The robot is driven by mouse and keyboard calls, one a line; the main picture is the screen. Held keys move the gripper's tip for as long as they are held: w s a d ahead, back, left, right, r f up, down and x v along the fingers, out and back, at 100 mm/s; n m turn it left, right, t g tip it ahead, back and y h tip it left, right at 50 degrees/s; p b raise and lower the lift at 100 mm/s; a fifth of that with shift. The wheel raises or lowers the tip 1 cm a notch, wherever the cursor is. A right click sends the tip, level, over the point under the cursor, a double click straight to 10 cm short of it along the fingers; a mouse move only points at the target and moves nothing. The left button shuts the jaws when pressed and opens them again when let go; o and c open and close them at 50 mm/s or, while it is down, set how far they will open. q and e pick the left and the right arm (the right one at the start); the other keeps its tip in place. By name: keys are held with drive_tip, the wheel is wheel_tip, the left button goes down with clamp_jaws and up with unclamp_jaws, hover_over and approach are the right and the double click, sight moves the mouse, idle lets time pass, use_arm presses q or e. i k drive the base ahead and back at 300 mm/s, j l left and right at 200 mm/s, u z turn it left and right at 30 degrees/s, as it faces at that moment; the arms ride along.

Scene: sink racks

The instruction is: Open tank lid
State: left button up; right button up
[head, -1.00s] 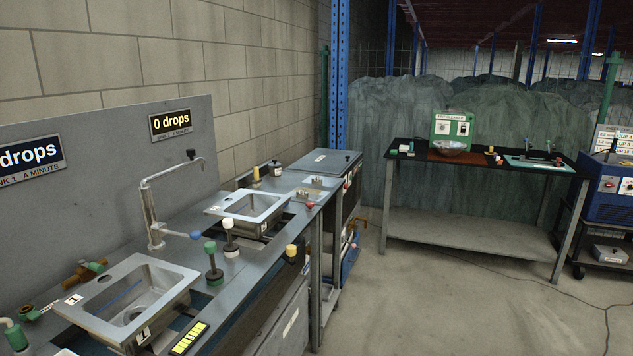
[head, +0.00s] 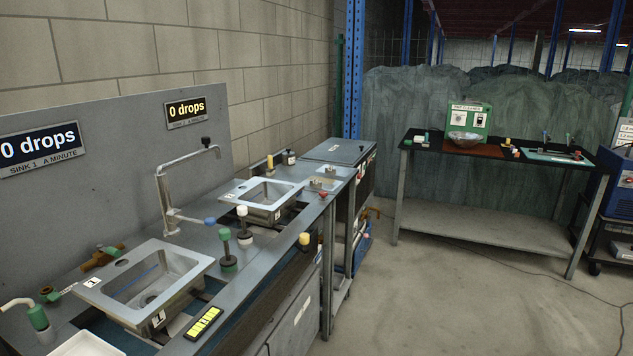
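A flat grey lid (head: 338,151) lies closed on top of a dark tank-like cabinet at the far end of the sink bench, against the wall. It looks level and shut. I cannot tell for certain that this is the tank of the task. Small red and white fittings show on the cabinet's front side (head: 366,166). Neither of my grippers shows in the head view.
The bench holds a near sink (head: 190,262), a far sink (head: 285,190), a tall tap (head: 163,195) and several green, white and yellow knobs. A second table (head: 409,142) with a green box (head: 483,117) stands at the back right. The concrete floor (head: 430,300) between is clear.

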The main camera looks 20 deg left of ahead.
sight(334, 149)
drive_tip(key=i+z, duration=0.2)
drive_tip(key=i, duration=2.6)
